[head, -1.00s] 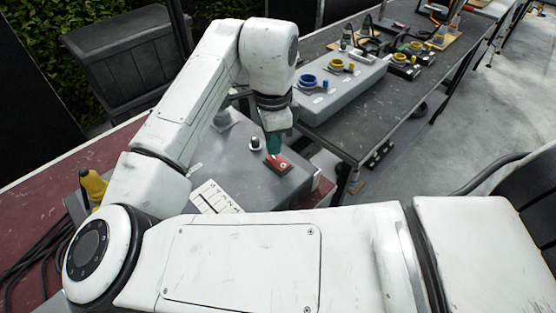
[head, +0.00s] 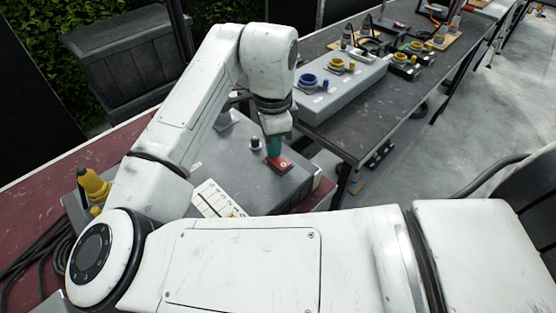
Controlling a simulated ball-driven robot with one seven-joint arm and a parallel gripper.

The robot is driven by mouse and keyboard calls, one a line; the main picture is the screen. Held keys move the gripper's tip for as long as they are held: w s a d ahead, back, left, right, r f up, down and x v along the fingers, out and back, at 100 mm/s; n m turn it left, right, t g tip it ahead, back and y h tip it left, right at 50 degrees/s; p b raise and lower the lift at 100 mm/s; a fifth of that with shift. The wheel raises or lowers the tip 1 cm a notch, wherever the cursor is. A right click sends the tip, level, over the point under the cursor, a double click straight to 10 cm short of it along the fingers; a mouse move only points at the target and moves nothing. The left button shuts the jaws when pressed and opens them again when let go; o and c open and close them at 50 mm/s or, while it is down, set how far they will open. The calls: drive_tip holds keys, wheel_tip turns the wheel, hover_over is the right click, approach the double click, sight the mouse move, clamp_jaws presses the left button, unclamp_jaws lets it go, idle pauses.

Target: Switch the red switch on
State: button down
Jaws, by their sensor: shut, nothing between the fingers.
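The red switch (head: 280,164) is a small red block with a white mark, set on top of a grey box (head: 237,183) near the box's right side. My gripper (head: 273,153) points down from the wrist, with its greenish tip at the far left part of the switch. The fingers are shut with nothing between them. The tip covers part of the switch, and I cannot tell whether it touches it. Whether the switch is on or off cannot be told.
A small knob (head: 255,143) stands left of the switch. A white labelled panel (head: 215,199) lies nearer on the box. A yellow plug (head: 93,185) stands at the left. A dark table with a grey socket box (head: 345,92) and several connectors is behind right.

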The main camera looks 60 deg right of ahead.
drive_tip(key=shift+f, duration=0.4)
drive_tip(key=shift+r+p, duration=2.95)
drive_tip(key=shift+r, duration=0.6)
drive_tip(key=shift+f, duration=0.1)
